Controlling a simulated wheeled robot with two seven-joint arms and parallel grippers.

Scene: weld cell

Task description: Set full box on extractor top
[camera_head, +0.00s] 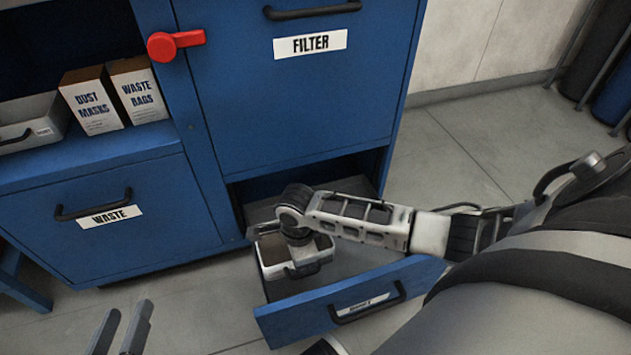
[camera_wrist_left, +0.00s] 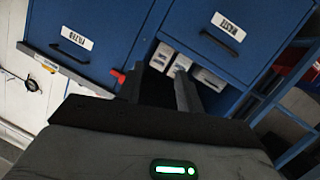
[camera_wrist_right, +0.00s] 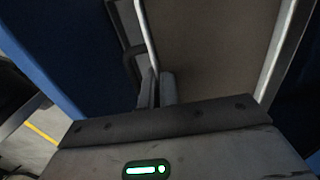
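The full box (camera_head: 313,254) is a white box with brown contents, a light rim and a dark handle. It sits in or just over the open bottom drawer (camera_head: 275,321); I cannot tell whether it touches the drawer floor. My right gripper (camera_wrist_right: 156,90) is closed on the rim of the box (camera_wrist_right: 225,45), next to its handle, on the side facing the drawer front. In the head view my right wrist partly hides the box. My left gripper (camera_head: 122,328) is open and empty, low in front of the cabinet; its parted fingers also show in the left wrist view (camera_wrist_left: 158,88). The extractor top is out of view.
The blue cabinet (camera_head: 290,100) has a FILTER door and a red handle (camera_head: 175,43). A shelf holds a dust masks box (camera_head: 92,103), a waste bags box (camera_head: 138,93) and a white bin (camera_head: 30,125). The WASTE door (camera_head: 120,240) is shut.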

